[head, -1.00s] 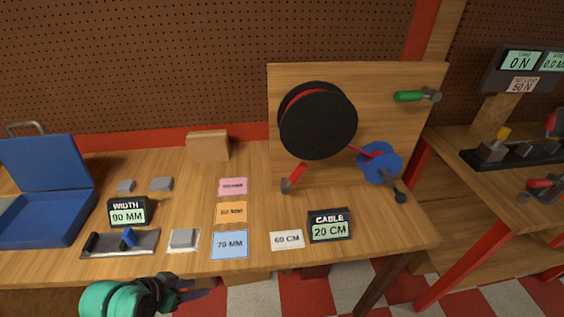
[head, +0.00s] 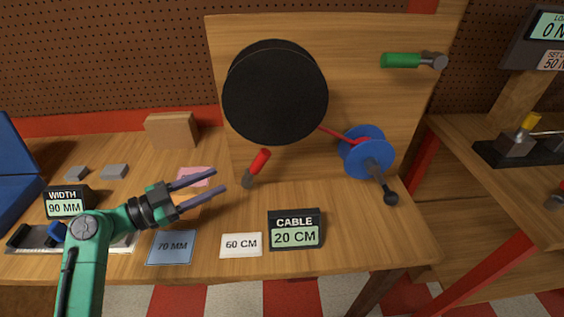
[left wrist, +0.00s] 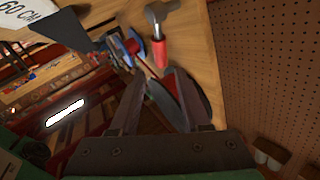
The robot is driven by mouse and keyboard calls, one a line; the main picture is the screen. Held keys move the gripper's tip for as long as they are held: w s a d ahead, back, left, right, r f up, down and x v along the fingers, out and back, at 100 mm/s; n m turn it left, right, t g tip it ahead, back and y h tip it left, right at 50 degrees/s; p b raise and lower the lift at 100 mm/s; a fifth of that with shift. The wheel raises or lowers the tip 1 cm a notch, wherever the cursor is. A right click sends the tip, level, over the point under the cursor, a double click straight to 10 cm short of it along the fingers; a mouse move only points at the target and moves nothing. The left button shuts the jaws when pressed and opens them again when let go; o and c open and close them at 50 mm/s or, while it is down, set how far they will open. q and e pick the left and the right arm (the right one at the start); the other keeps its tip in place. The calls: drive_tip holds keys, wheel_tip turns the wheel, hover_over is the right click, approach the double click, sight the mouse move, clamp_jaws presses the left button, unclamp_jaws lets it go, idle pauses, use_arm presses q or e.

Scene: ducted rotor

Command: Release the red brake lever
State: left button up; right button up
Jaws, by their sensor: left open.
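The red brake lever (head: 258,163) has a red grip on a grey pivot and leans up to the right, at the lower left of the wooden panel, below the black drum (head: 275,92). It also shows in the left wrist view (left wrist: 159,52), beyond the fingers. My left gripper (head: 221,181) is open and empty, a short way left of the lever, with its fingers pointing right toward it. It also shows in the left wrist view (left wrist: 155,92). A red cable (head: 340,135) runs from the drum to the blue spool (head: 366,152) with its crank. My right gripper is not in view.
A green handle (head: 402,60) sticks out of the panel at upper right. The cable display (head: 295,231) reading 20 CM, a 60 CM card (head: 241,245) and a blue 70 MM card (head: 171,247) lie along the front. A wooden block (head: 171,131) stands behind.

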sight(255, 162)
use_arm(q)
drive_tip(key=p+x, duration=0.1)
drive_tip(key=x, duration=0.3)
drive_tip(key=p+x, duration=0.2)
drive_tip(key=x, duration=0.2)
drive_tip(key=p+x, duration=0.2)
drive_tip(key=x, duration=0.2)
drive_tip(key=shift+r, duration=0.4)
drive_tip(key=shift+w+d+f+p, duration=0.1)
drive_tip(key=shift+w+d+p, duration=0.15)
drive_tip(key=shift+d, duration=0.25)
clamp_jaws()
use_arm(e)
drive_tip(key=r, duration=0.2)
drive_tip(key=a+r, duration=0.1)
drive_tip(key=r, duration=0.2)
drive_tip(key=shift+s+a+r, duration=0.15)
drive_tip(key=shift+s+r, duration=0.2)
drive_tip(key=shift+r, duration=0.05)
use_arm(q)
drive_tip(key=shift+f, duration=0.1)
